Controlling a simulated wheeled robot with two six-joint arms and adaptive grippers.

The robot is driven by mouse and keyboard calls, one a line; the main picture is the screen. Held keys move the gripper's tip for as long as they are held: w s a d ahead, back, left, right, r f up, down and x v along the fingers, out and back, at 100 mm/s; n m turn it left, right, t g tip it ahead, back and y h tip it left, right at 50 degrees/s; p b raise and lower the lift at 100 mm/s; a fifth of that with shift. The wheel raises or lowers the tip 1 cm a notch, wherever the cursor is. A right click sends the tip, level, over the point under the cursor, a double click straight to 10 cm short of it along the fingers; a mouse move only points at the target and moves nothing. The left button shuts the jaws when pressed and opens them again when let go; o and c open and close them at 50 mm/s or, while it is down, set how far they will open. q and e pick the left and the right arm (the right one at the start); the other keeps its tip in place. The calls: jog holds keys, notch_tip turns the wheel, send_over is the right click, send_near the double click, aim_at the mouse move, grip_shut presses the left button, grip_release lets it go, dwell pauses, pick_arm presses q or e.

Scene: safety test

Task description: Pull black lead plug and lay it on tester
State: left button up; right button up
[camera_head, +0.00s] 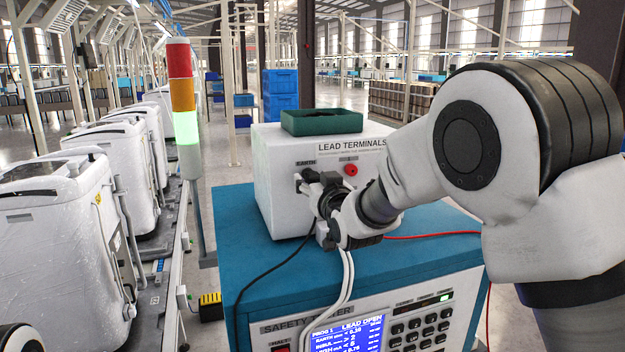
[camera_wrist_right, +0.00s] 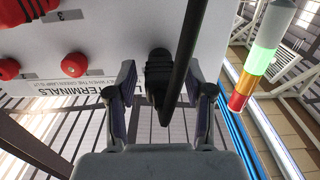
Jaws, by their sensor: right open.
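The black lead plug (camera_wrist_right: 158,70) sits in the face of the white lead terminals box (camera_head: 278,205). In the right wrist view its black cable crosses in front of it. My right gripper (camera_wrist_right: 163,92) is open, with one finger on each side of the plug and a gap visible on both sides. In the head view the gripper (camera_head: 318,190) is at the box's front, by the earth label, and hides the plug. The box stands on the tester's blue top (camera_head: 228,242). My left gripper is out of view.
A red terminal (camera_head: 351,169) is right of the gripper. A red lead (camera_head: 440,236) runs across the top. A green tray (camera_head: 322,122) lies on the box. A signal tower (camera_head: 183,90) and white appliances (camera_head: 55,230) stand left. The top's front left is mostly bare.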

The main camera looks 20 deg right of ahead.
jog(key=shift+b, duration=0.45)
dwell(0.5)
grip_shut()
jog(key=shift+s+f, duration=0.15)
jog(key=shift+s, duration=0.15)
jog(key=shift+s+d+b, duration=0.1)
jog(key=shift+s+b, duration=1.4)
jog(key=shift+s, duration=1.25)
